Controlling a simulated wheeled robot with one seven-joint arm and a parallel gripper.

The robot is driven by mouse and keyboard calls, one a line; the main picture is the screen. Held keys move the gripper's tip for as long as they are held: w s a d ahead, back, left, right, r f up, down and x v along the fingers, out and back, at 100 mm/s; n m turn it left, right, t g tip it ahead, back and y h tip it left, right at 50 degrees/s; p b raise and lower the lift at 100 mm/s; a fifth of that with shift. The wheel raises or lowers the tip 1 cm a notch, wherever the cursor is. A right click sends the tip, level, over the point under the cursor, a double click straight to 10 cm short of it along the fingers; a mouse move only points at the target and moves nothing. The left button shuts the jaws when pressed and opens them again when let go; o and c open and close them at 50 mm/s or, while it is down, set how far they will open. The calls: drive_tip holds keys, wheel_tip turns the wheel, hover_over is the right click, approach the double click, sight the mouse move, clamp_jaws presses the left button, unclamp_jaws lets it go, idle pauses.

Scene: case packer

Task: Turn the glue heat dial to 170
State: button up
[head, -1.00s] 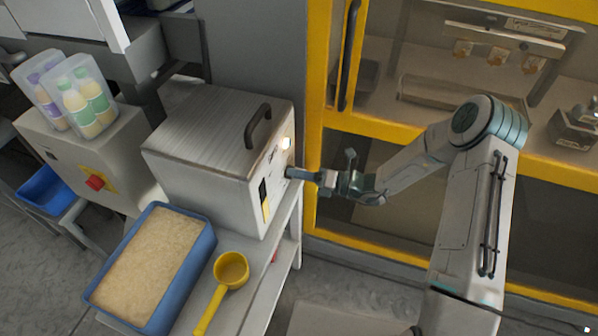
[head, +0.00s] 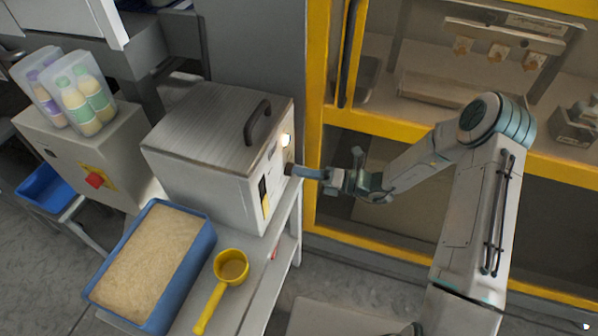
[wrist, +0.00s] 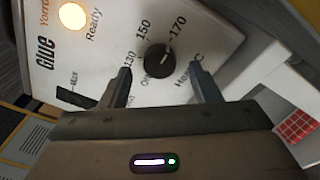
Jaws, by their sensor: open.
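The glue heat dial (wrist: 159,58) is a round black knob on the white face of the glue unit (head: 205,170). Labels 130, 150 and 170 curve around its upper side. The small pale mark on the knob slants up and right, roughly toward the 170 label (wrist: 178,27). My gripper (wrist: 160,72) is open, with one finger on each side of the knob and space between fingers and knob. The head view shows my gripper (head: 293,170) at the unit's right face; the dial itself is hidden there.
A round lamp (wrist: 72,16) labelled Ready glows on the panel. A blue tub of pellets (head: 209,240) and a yellow scoop (head: 231,268) sit on the bench in front of the unit. A yellow-framed machine (head: 400,128) stands behind my arm.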

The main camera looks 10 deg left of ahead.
drive_tip(key=d+b, duration=0.1)
drive_tip(key=d, duration=1.1)
